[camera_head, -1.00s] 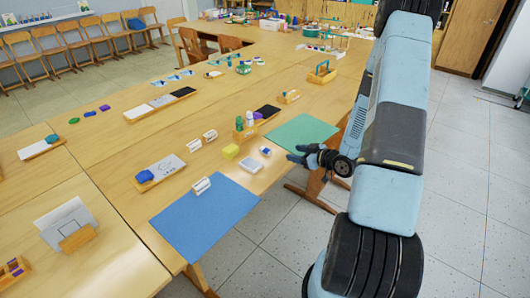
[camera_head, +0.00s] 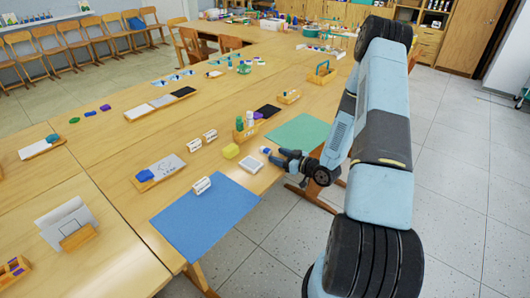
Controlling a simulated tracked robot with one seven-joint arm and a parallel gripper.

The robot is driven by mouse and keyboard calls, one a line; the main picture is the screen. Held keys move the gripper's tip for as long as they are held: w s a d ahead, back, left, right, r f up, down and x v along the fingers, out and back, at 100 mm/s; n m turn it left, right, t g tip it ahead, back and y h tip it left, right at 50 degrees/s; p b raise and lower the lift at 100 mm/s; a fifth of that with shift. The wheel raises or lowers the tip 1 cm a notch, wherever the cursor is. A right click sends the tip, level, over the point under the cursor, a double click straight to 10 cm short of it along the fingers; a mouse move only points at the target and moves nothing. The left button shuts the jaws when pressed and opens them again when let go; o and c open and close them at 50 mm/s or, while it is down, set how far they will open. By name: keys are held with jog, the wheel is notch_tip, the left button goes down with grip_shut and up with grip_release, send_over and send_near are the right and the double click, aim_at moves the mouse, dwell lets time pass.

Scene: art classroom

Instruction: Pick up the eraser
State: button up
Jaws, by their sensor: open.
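A small blue-and-white block (camera_head: 265,150), which looks like the eraser, lies on the table near its right edge, left of the green mat. My gripper (camera_head: 276,157) is open, its dark fingers pointing left, just right of the block. The fingers are close to the block; whether they touch it or straddle it I cannot tell at this size. My arm comes in from the right, over the floor.
A white-grey square item (camera_head: 251,163) and a yellow sponge (camera_head: 230,151) lie just left of the block. A wooden holder with bottles (camera_head: 239,134) stands behind. The green mat (camera_head: 300,131) and blue mat (camera_head: 207,217) lie flat on either side.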

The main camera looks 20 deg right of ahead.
aim_at(270, 151)
jog(key=shift+r+x, duration=0.15)
jog(key=shift+x, duration=1)
jog(key=shift+r+x, duration=0.2)
jog(key=shift+x, duration=0.95)
jog(key=shift+w+a, duration=0.35)
jog(key=shift+w, duration=0.05)
grip_shut()
